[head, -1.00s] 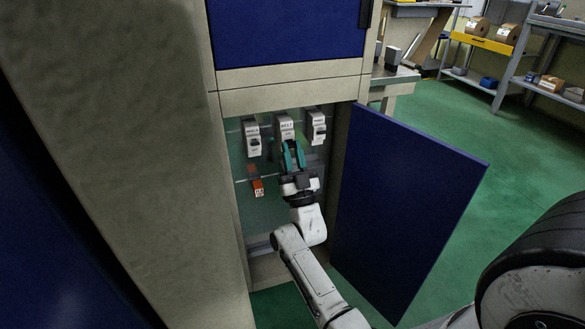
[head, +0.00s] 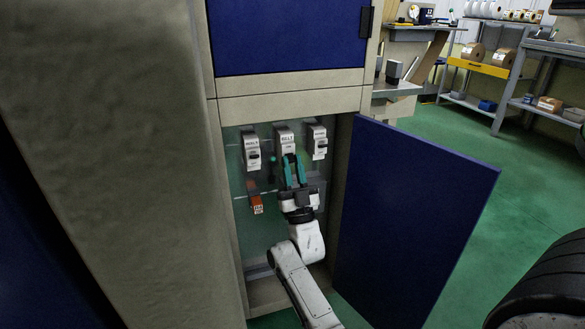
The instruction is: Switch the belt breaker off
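The belt breaker (head: 286,138) is the middle one of three white breakers in the open cabinet, and its label reads BELT. My gripper (head: 293,162) points up at it from below, with teal fingers. The fingertips overlap the lower end of the breaker in this view and hide part of it, including its lever. I cannot tell whether they touch it.
Similar breakers stand left (head: 251,150) and right (head: 317,141) of it. An orange tagged item (head: 257,204) sits lower left. The open blue door (head: 412,220) stands right of my arm, and the cabinet's beige side (head: 110,150) stands left. Shelves are far behind at right.

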